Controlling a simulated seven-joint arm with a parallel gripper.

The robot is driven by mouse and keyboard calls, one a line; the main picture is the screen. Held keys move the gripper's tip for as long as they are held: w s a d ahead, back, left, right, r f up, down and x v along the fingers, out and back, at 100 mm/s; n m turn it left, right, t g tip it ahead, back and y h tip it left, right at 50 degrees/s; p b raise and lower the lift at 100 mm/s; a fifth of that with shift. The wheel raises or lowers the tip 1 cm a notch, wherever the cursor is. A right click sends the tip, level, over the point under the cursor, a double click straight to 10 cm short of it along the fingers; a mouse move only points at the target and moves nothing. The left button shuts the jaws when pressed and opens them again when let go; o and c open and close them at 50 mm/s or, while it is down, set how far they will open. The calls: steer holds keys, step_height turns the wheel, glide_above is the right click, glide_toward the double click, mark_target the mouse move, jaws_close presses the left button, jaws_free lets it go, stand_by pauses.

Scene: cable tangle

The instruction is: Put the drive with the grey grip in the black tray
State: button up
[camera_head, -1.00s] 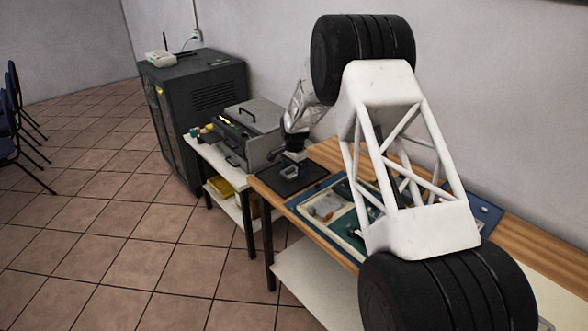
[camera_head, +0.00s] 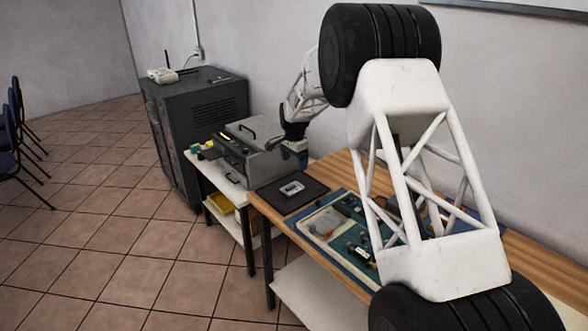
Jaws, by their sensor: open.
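The black tray (camera_head: 269,202) lies flat at the far left end of the wooden table. A small drive (camera_head: 291,188) with a light grey surface rests inside it, near the middle; its grip is too small to make out clearly. My gripper (camera_head: 295,157) is above the tray, apart from the drive, open and with nothing seen between its fingers. My large white arm link covers part of the table's right side.
A pale bin (camera_head: 321,221) and a green circuit board (camera_head: 349,246) with small parts lie on a blue mat right of the tray. A grey metal case (camera_head: 258,160) stands on a white side table behind the tray. A dark cabinet (camera_head: 200,110) stands farther left.

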steer(key=shift+r, duration=0.4)
stand_by(0.3)
steer(key=s+d+r+n, duration=0.1)
steer(key=s+d+r, duration=0.55)
steer(key=s, duration=0.35)
steer(key=s+d+r+n+t, duration=0.1)
steer(key=s+d+r+n, duration=0.1)
steer(key=s+d+r, duration=0.5)
steer(key=s+d+r+n, duration=0.1)
steer(key=s+d+r, duration=0.3)
steer(key=s+r, duration=0.6)
steer(key=s+d+f+n, duration=0.1)
steer(key=s+d, duration=0.2)
steer(key=s, duration=0.9)
steer(key=s+d+f+n+t, duration=0.1)
steer(key=s+d+f+n, duration=0.1)
steer(key=s, duration=1)
steer(key=s+d+f+n, duration=0.1)
steer(key=s+d, duration=0.3)
steer(key=s, duration=0.8)
steer(key=shift+s+f+n+t, duration=0.3)
steer(key=shift+s+f+n, duration=0.1)
steer(key=shift+f, duration=0.15)
